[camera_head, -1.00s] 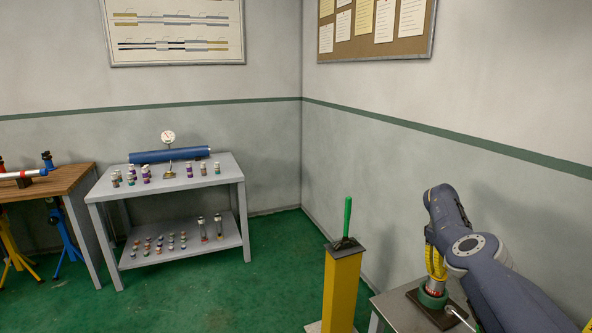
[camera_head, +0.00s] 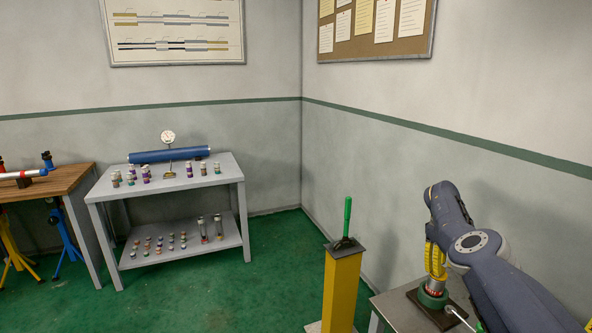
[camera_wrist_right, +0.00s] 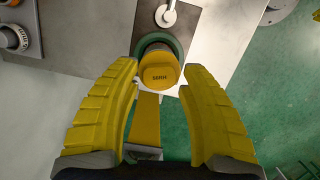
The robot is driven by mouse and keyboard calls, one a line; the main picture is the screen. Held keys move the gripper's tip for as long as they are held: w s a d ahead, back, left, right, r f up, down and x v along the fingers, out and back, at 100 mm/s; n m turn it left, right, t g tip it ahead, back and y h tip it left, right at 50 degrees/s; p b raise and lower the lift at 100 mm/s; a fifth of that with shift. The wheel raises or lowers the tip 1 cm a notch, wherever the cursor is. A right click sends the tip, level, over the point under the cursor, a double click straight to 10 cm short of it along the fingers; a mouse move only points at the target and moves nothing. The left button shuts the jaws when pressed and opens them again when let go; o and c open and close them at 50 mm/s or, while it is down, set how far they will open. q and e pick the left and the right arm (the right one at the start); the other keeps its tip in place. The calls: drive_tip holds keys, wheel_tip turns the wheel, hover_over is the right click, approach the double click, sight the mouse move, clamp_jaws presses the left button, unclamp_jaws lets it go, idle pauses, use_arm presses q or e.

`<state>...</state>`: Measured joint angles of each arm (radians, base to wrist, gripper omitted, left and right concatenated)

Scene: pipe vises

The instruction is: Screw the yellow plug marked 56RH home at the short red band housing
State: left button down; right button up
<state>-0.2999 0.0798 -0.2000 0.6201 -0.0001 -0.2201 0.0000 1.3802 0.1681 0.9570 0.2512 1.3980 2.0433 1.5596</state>
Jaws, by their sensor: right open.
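The yellow plug (camera_wrist_right: 158,74), with dark lettering that looks like 56RH, shows end-on between my right fingers in the wrist view. My right gripper (camera_wrist_right: 161,72) is open, with a yellow finger to each side of the plug and a gap visible at the right. A green ring (camera_wrist_right: 176,45) shows behind the plug. In the head view my right gripper (camera_head: 435,264) points down over a housing with red bands (camera_head: 434,285), set in the green vise (camera_head: 432,300). The plug's seating depth cannot be told. My left gripper is out of view.
A yellow post (camera_head: 342,290) with a green lever (camera_head: 347,216) stands left of the vise bench (camera_head: 390,307). A grey table (camera_head: 225,170) with several small fittings stands at the back left. A pale round fitting (camera_wrist_right: 12,38) is at the wrist view's upper left.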

drive_tip(key=shift+r, duration=0.7)
drive_tip(key=n+t+h, duration=0.1)
drive_tip(key=n, duration=0.5)
drive_tip(key=shift+s+n, duration=0.1)
drive_tip(key=shift+n, duration=0.2)
drive_tip(key=n+t, duration=0.1)
drive_tip(key=n, duration=0.4)
drive_tip(key=shift+n, duration=0.3)
drive_tip(key=n+t, duration=0.1)
drive_tip(key=n, duration=0.4)
drive_tip(key=shift+s, duration=0.1)
drive_tip(key=n, duration=0.4)
drive_tip(key=shift+n+t+y, duration=0.3)
drive_tip(key=shift+n+t, duration=0.1)
drive_tip(key=n, duration=0.4)
drive_tip(key=shift+d+n+y, duration=0.1)
drive_tip(key=shift+n+y, duration=0.2)
drive_tip(key=shift+y, duration=0.1)
drive_tip(key=n+y, duration=0.1)
drive_tip(key=n, duration=0.8)
drive_tip(key=shift+y, duration=0.3)
